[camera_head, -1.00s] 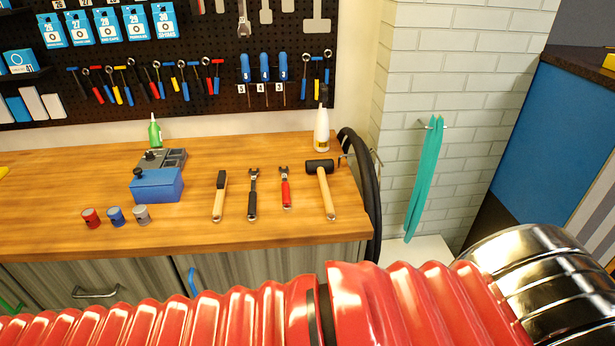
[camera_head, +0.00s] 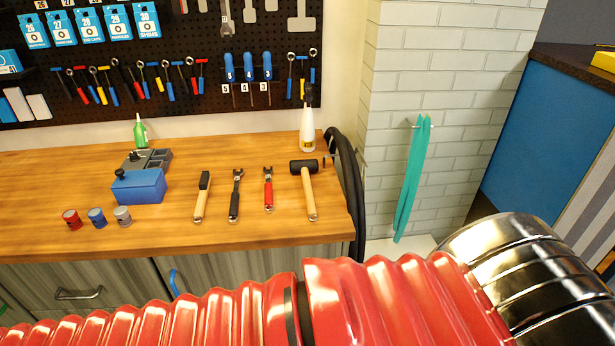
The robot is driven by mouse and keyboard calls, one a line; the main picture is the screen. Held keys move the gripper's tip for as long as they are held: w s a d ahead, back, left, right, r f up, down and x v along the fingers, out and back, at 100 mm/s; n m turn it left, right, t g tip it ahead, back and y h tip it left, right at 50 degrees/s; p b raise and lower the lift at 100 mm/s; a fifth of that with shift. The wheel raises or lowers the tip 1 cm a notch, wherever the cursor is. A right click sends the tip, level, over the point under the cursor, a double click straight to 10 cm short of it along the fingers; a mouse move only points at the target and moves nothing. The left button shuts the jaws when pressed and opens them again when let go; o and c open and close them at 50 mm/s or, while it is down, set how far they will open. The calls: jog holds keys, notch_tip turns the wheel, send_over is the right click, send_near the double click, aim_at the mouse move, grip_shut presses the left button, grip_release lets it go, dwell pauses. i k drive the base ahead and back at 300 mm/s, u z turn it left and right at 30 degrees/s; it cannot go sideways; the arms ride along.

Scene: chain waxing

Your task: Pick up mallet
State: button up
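The mallet (camera_head: 309,194) lies on the wooden workbench near its right end. It has a black head at the back and a pale wooden handle pointing toward the front edge. My gripper is not in view.
Left of the mallet lie a red-handled tool (camera_head: 268,190), a black-handled tool (camera_head: 235,197) and a wooden-handled brush (camera_head: 201,198). A white bottle (camera_head: 307,130) stands behind it. Black tyres (camera_head: 346,190) hang at the bench's right end. A blue box (camera_head: 139,188) and small cans (camera_head: 97,217) sit left.

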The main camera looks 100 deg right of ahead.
aim_at(305, 167)
jog(key=z, duration=0.05)
jog(key=k, duration=2.5)
jog(key=z, duration=1.05)
jog(key=i, duration=1)
jog(key=u, duration=0.05)
